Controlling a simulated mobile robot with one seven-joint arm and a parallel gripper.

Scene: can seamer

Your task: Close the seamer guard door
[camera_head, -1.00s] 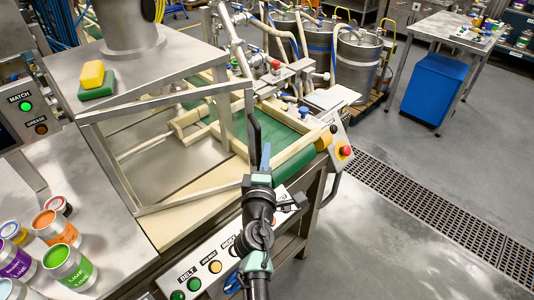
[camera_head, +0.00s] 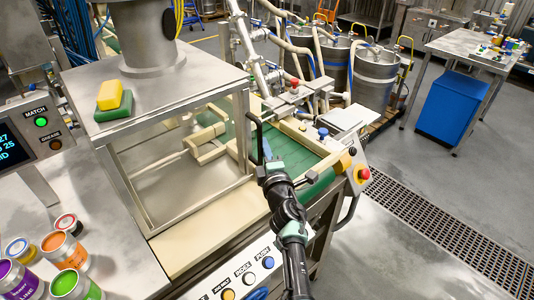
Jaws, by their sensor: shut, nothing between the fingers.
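The seamer guard door (camera_head: 200,209) is a metal-framed door with a see-through middle on the front of the seamer cabinet (camera_head: 175,85). Its frame lines up with the cabinet's front opening, flush or nearly so; I cannot tell whether a small gap is left. A black bar handle (camera_head: 256,132) stands upright at the door's right edge. My gripper (camera_head: 267,150) is shut and empty, just right of the handle's lower part. I cannot tell whether it touches the handle or door.
A green conveyor belt (camera_head: 290,150) runs out to the right behind my gripper. A button panel (camera_head: 245,280) is below, and a red stop button (camera_head: 363,174) sits right. Paint cans (camera_head: 65,250) stand at lower left. A yellow sponge (camera_head: 110,95) lies on the cabinet.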

